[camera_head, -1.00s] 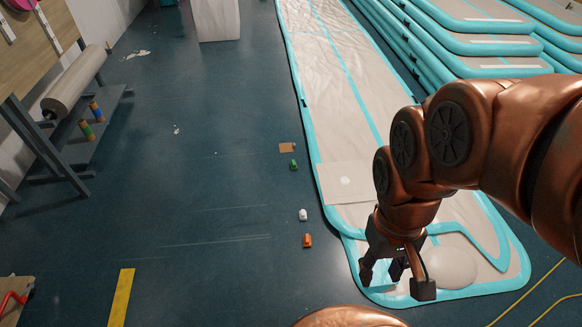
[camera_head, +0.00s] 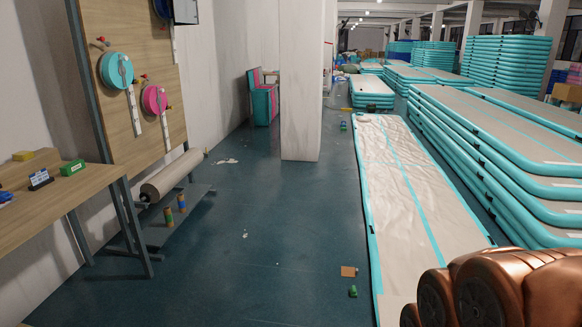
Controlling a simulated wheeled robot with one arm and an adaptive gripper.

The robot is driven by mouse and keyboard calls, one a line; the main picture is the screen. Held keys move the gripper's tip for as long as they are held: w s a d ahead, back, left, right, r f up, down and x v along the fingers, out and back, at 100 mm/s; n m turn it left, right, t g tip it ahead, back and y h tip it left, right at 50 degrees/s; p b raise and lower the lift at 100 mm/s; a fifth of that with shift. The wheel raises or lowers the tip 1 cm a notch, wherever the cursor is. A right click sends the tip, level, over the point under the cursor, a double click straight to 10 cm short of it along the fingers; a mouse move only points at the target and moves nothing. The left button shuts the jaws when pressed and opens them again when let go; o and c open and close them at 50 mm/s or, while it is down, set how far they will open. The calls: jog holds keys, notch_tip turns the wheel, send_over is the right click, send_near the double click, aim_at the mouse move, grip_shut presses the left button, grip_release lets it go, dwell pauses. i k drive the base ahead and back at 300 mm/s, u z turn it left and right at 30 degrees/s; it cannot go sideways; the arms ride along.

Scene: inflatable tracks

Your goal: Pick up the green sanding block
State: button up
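A small green block (camera_head: 73,168) with a pale mark on its side lies on the wooden workbench (camera_head: 95,183) at the left. A second small green object (camera_head: 353,291) lies on the floor beside the long inflatable track. It is too small to tell which of the two is the sanding block. Part of my copper-coloured arm shows at the bottom right. My gripper is out of view below the frame, far from the bench.
A yellow block (camera_head: 23,156) and a dark labelled holder (camera_head: 40,179) are on the bench. A low rack (camera_head: 178,217) stands beside it. A white pillar (camera_head: 301,80) stands ahead. Stacked inflatable tracks (camera_head: 500,150) fill the right. The blue floor (camera_head: 270,215) between is mostly clear.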

aim_at(353, 292)
jog(key=u, duration=0.6)
jog(key=i, duration=3.8)
jog(key=z, duration=1.5)
jog(key=i, duration=0.8)
jog(key=z, duration=0.65)
